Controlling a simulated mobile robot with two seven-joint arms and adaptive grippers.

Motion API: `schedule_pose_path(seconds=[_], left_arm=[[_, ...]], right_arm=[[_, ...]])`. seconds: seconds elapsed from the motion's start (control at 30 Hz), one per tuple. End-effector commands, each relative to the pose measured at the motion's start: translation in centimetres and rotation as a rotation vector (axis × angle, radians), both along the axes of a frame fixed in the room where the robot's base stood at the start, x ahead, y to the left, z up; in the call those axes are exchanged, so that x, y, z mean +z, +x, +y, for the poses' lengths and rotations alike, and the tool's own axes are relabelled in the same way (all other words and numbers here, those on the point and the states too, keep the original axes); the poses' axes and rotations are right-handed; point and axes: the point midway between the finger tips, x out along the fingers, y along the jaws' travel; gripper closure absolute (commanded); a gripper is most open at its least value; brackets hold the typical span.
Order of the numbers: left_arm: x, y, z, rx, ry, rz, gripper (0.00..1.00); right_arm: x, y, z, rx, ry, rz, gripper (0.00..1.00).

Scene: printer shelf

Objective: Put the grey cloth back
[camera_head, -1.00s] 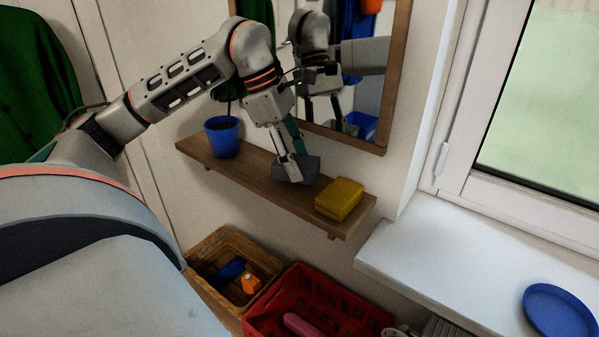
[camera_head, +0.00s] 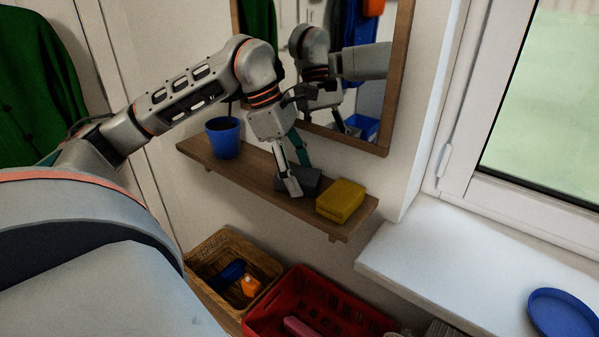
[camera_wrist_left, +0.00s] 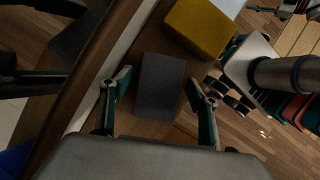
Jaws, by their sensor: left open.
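The grey cloth (camera_head: 311,181), a dark grey block-like bundle, lies on the wooden wall shelf (camera_head: 250,170) between the blue pot and the yellow block. My left gripper (camera_head: 299,177) points down over it, with its fingers spread to either side. In the left wrist view the cloth (camera_wrist_left: 160,88) lies between the two open fingers of the left gripper (camera_wrist_left: 158,90), with a gap on each side. In the head view the near finger covers part of the cloth. My right gripper is not in view.
A blue pot (camera_head: 223,138) stands left on the shelf, a yellow block (camera_head: 341,201) right, close to the cloth. A mirror (camera_head: 345,90) hangs just behind. Below are a wicker basket (camera_head: 215,246) and a red crate (camera_head: 330,300). A blue plate (camera_head: 562,312) lies on the windowsill.

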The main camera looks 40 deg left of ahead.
Motion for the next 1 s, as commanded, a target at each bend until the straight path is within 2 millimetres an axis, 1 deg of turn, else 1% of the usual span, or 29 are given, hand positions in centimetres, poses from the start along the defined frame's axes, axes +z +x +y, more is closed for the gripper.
schedule_pose_path(seconds=[0.17, 0.27, 0.4, 0.6, 0.7, 0.8, 1.0], left_arm=[[1.4, -0.2, 0.5, 0.003, 0.001, -0.004, 0.40], [3.1, -0.5, 1.0, 0.003, 0.002, -0.007, 0.40], [6.0, -1.0, 2.0, 0.003, 0.002, -0.010, 0.40], [9.4, -1.8, 3.2, 0.003, 0.001, -0.007, 0.40], [10.5, -2.0, 3.6, 0.001, 0.001, -0.005, 0.40], [11.1, -2.1, 3.9, 0.000, 0.001, -0.003, 0.40], [11.2, -2.3, 4.0, -0.001, 0.000, 0.000, 0.40]], right_arm=[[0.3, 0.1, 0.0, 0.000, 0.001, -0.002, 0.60], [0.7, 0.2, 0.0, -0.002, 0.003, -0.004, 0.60], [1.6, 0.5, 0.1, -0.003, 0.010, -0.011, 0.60], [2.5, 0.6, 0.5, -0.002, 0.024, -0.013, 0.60], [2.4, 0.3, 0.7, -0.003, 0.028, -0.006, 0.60], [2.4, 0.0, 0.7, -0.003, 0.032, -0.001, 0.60], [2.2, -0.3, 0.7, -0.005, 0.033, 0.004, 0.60]])
